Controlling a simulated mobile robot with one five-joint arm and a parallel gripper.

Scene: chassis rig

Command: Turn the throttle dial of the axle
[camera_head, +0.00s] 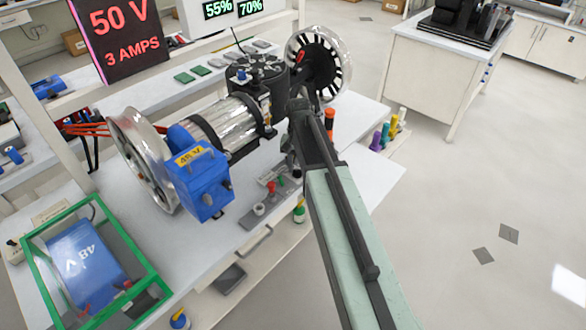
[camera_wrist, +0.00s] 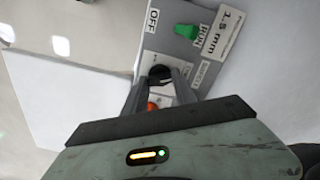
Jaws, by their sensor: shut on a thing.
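The axle (camera_head: 225,122) lies on the workbench, a silver motor cylinder between two wheels with a blue 48 V box (camera_head: 205,185) at its near end. A small grey control panel (camera_head: 252,217) with red and green knobs sits at the bench's front edge. In the wrist view the panel (camera_wrist: 186,52) shows OFF and RUN labels, a green knob (camera_wrist: 187,31) and a black dial (camera_wrist: 159,75). My gripper (camera_wrist: 160,84) is shut on the black dial. An orange part (camera_wrist: 152,106) shows between the fingers.
A green-framed case (camera_head: 150,268) with a blue 48 V battery (camera_head: 87,265) stands at the lower left. A display reading 50 V, 3 AMPS (camera_head: 120,35) stands behind the axle. Coloured bottles (camera_head: 385,137) stand right of my arm.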

